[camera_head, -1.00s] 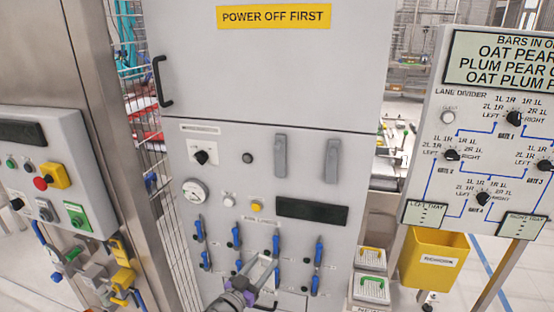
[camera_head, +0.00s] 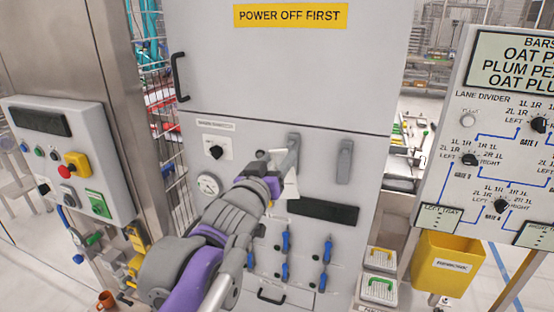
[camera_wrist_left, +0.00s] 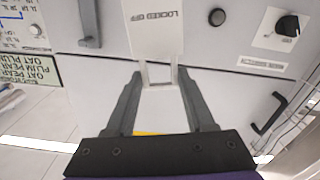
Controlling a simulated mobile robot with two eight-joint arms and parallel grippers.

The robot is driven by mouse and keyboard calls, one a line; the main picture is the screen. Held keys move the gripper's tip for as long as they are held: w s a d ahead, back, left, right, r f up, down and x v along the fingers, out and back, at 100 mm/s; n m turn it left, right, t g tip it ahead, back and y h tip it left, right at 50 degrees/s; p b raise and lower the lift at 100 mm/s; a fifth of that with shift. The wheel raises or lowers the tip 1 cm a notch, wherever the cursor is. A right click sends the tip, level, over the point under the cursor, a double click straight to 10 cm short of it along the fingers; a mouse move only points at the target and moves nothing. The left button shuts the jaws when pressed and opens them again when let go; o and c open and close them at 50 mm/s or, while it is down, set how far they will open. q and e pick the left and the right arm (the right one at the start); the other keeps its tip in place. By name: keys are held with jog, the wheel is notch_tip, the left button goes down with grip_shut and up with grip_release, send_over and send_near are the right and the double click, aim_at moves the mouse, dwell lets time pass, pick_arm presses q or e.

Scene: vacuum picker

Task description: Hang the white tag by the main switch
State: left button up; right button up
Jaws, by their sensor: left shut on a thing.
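The white tag (camera_wrist_left: 153,30), printed LOCKED OFF and upside down in the left wrist view, is held by its narrow frame-like end between my left fingers. My left gripper (camera_wrist_left: 160,72) is shut on it. In the head view the tag (camera_head: 291,187) hangs partly behind my left gripper (camera_head: 277,160), in front of the left grey handle (camera_head: 294,143) on the cabinet. Whether the tag touches the panel I cannot tell. A black rotary knob (camera_head: 216,152) on a white plate, seemingly the main switch, is left of the gripper; it also shows in the wrist view (camera_wrist_left: 288,25).
A second grey handle (camera_head: 345,162) is to the right, above a dark display (camera_head: 323,212). Several blue levers (camera_head: 285,242) sit lower on the cabinet. A gauge (camera_head: 208,184) is below the knob. A cabinet door handle (camera_head: 180,77) sticks out at upper left.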

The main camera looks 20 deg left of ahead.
aim_at(290, 147)
pick_arm(q)
jog(key=shift+w+d+f, duration=0.1)
jog(key=shift+w+f, duration=0.05)
jog(key=shift+w, duration=1.95)
jog(key=shift+w+d+f, duration=0.1)
jog(key=shift+w+f, duration=0.05)
jog(key=shift+w, duration=1.9)
jog(key=shift+w+f, duration=0.35)
jog(key=shift+w, duration=0.4)
jog(key=o, duration=1.4)
